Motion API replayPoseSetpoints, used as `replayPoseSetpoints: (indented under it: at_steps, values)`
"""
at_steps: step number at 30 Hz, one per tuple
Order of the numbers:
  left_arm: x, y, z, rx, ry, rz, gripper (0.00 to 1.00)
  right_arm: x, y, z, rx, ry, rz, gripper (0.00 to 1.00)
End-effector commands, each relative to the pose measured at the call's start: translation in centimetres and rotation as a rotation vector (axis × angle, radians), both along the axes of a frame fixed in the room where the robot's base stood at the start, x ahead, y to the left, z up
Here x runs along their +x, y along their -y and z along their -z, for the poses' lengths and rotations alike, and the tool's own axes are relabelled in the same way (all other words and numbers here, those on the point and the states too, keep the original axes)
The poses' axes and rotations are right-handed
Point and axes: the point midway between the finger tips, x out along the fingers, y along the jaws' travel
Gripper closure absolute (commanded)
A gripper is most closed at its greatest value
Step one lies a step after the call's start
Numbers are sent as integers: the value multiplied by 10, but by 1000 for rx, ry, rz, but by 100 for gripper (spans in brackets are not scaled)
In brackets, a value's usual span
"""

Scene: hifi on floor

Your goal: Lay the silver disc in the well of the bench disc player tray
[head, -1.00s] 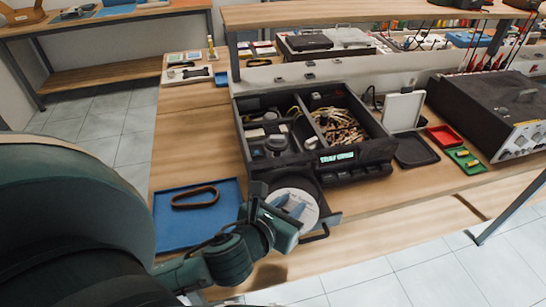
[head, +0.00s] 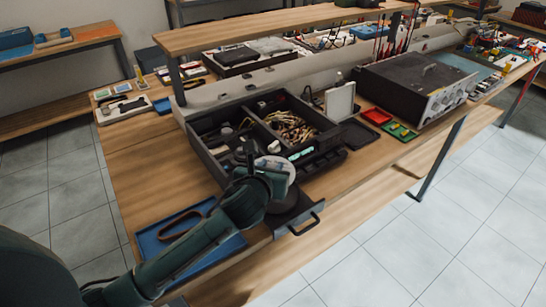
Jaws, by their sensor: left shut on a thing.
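The silver disc (head: 274,163) is held in my left gripper (head: 268,178), which is shut on it. The gripper hides part of the disc. The black disc player (head: 207,160) stands open-topped on the bench, with its drawer tray (head: 304,207) pulled out at the front and a handle on the tray's front edge. The disc appears above the back part of the tray, near the player's front panel. Part of the dark round well (head: 281,204) shows below the gripper; the rest is hidden. My right gripper is not in view.
A blue mat (head: 222,249) with a brown belt lies left of the tray, partly behind my arm. Right of the player are a white panel (head: 339,103), a black tray (head: 360,134), a red tray (head: 376,116) and a large black instrument (head: 415,82). A shelf (head: 270,30) runs above the bench.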

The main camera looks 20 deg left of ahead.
Motion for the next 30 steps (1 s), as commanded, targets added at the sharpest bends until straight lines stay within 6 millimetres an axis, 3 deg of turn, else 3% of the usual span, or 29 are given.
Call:
replayPoseSetpoints:
  at_steps: [3,8,20,30]
  values:
    - [14,4,-8,-1,0,0,95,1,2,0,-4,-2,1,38]
    - [16,5,-1,-1,-3,-1,95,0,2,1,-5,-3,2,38]
    - [15,5,38,-1,-4,-1,95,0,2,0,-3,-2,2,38]
    - [15,5,74,0,0,0,95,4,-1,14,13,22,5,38]
